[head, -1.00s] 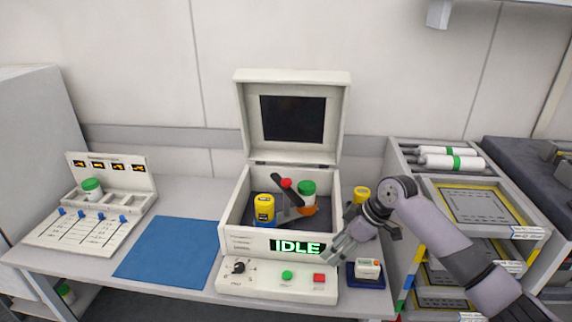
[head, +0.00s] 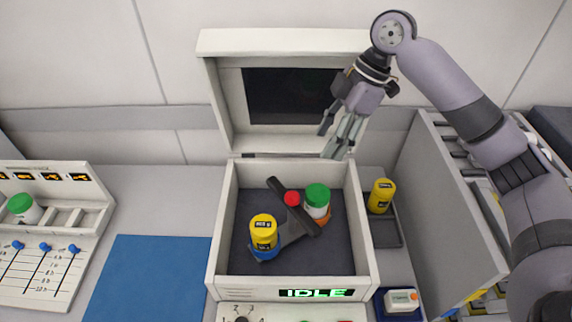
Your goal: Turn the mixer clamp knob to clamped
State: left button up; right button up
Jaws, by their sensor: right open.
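The mixer (head: 222,235) is a white box with its lid (head: 225,110) standing open. Inside it, a dark bar-shaped knob (head: 278,187) lies slantwise between two jars, with a red spot (head: 292,198) beside it. A green-capped white jar (head: 317,202) sits in an orange holder on the right. A yellow jar (head: 264,232) sits in a blue holder on the left. My right gripper (head: 340,138) is open and empty, in front of the raised lid, above the box's back right, pointing down and apart from the knob. My left gripper is out of view.
The mixer display (head: 317,294) reads IDLE. A yellow jar (head: 381,195) stands in a grey tray right of the mixer, near a trolley wall (head: 440,200). A small white device (head: 401,300) lies at front right. A blue mat (head: 145,280) lies clear at left.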

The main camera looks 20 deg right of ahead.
jog(key=p, duration=0.3)
send_near(293, 196)
jog(key=x, duration=0.7)
jog(key=shift+a+f, duration=0.15)
jog(key=shift+f, duration=0.35)
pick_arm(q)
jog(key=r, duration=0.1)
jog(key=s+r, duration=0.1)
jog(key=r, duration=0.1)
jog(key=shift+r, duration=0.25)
pick_arm(e)
jog(key=shift+f, duration=0.1)
jog(key=shift+c, duration=0.3)
grip_shut()
